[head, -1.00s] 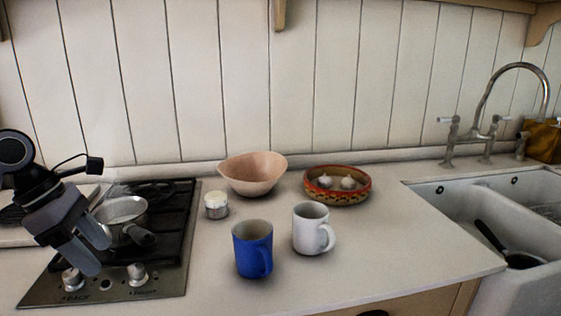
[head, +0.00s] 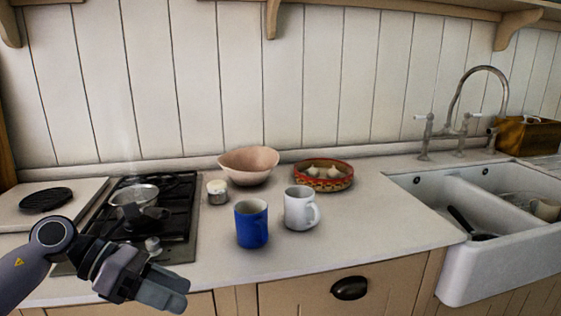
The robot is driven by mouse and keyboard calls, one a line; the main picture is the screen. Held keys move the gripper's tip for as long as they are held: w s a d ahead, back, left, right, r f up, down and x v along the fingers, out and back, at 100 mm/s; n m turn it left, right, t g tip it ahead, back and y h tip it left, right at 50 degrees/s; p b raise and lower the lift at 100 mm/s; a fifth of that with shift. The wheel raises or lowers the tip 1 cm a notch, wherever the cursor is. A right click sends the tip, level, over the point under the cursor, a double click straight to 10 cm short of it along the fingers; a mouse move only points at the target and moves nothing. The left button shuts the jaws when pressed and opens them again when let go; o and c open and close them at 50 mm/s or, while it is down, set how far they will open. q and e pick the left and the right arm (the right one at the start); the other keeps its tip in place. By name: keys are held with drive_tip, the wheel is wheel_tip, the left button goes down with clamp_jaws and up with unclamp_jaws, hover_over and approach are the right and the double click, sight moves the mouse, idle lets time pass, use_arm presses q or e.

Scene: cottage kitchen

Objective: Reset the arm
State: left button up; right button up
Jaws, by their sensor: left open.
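My left gripper (head: 163,287) is at the lower left in the head view, in front of the counter's front edge and below the stove. It is open and holds nothing that I can see. Its arm comes in from the left edge. My right gripper is not in view.
A blue mug (head: 252,224) and a white mug (head: 299,209) stand on the counter (head: 375,228). Behind are a small jar (head: 217,192), a pink bowl (head: 249,166) and a patterned bowl (head: 324,176) with garlic. A pot (head: 139,201) sits on the stove (head: 181,219). The sink (head: 502,256) is right.

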use_arm(q)
drive_tip(key=s+d+n+t+h, duration=0.2)
drive_tip(key=d+n+t+h, duration=0.1)
drive_tip(key=d+n+h, duration=0.35)
drive_tip(key=s+a+f+n+t+y+p, duration=0.15)
drive_tip(key=f+n+t+y, duration=0.3)
drive_tip(key=n, duration=0.65)
drive_tip(key=a+f+n+t+y, duration=0.35)
drive_tip(key=f+n, duration=0.25)
drive_tip(key=n, duration=0.4)
drive_tip(key=s+a+f+n+t+y+p, duration=0.15)
drive_tip(key=f+n+t+y, duration=0.35)
drive_tip(key=n, duration=0.6)
drive_tip(key=s+a+f+n+g+y, duration=0.2)
drive_tip(key=s+f+n+g, duration=0.4)
drive_tip(key=s+f, duration=0.6)
drive_tip(key=shift+n+y, duration=0.65)
drive_tip(key=shift+n, duration=0.1)
